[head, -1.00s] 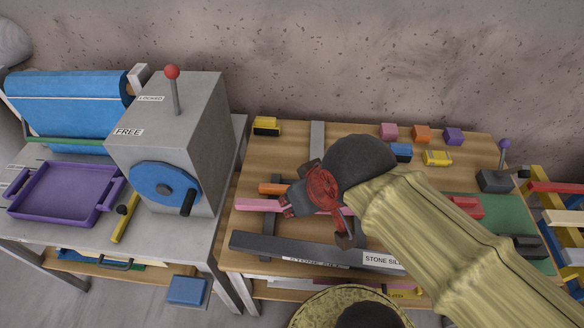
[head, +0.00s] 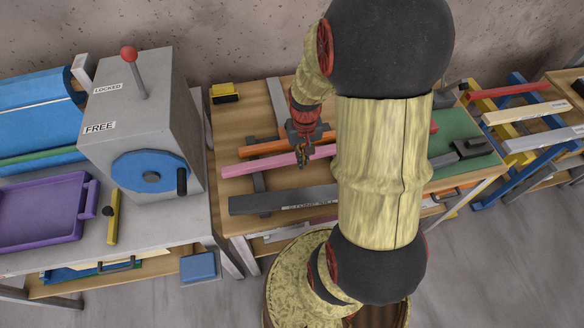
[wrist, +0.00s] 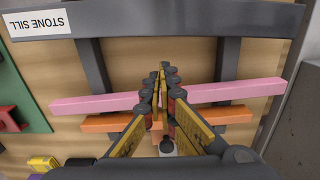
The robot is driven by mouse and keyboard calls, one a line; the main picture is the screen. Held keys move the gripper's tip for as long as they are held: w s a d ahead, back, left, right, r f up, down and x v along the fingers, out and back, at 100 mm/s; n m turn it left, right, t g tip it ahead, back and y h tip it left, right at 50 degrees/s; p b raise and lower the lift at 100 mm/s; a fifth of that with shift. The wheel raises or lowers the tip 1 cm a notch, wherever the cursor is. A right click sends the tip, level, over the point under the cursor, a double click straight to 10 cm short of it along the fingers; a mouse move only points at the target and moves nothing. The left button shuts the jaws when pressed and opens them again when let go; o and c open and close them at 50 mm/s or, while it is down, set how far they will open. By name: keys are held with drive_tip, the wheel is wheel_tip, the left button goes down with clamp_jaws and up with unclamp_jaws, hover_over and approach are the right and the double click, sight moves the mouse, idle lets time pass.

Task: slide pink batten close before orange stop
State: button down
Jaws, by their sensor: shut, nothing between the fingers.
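The pink batten (head: 248,167) lies across two dark rails (head: 259,182). The orange stop (head: 262,149) lies just behind it, roughly parallel, with a narrow gap. In the wrist view the pink batten (wrist: 95,104) spans the middle and the orange stop (wrist: 232,115) is below it. My gripper (head: 303,163) points down over the middle of the batten, shut and empty. In the wrist view its fingertips (wrist: 163,72) reach past the batten on the sill side. I cannot tell whether they touch it. My fingers hide the middle of both bars.
The dark stone sill (head: 270,203) lies along the near side of the wooden table. A grey machine (head: 145,125) with a blue wheel stands left. A green mat (head: 465,140) with a dark block is right. A yellow block (head: 226,92) sits at the back left corner.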

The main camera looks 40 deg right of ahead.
drive_tip(key=f+b, duration=0.1)
drive_tip(key=f, duration=0.4)
drive_tip(key=f+b, duration=0.1)
drive_tip(key=f, duration=0.4)
drive_tip(key=shift+s+d+f, duration=0.1)
drive_tip(key=shift+d+f, duration=0.1)
drive_tip(key=shift+f, duration=0.15)
drive_tip(key=shift+w+d+r+b, duration=0.15)
drive_tip(key=shift+w+d, duration=0.3)
drive_tip(key=shift+w, duration=0.15)
drive_tip(key=shift+w+d+r+b, duration=0.1)
drive_tip(key=shift+w+d+b, duration=0.05)
drive_tip(key=shift+w+d, duration=0.35)
drive_tip(key=shift+w+d+r, duration=0.1)
drive_tip(key=shift+w+d, duration=0.15)
drive_tip(key=shift+w, duration=0.35)
drive_tip(key=shift+w+d, duration=0.6)
drive_tip(key=shift+w, duration=0.35)
drive_tip(key=shift+s, duration=0.1)
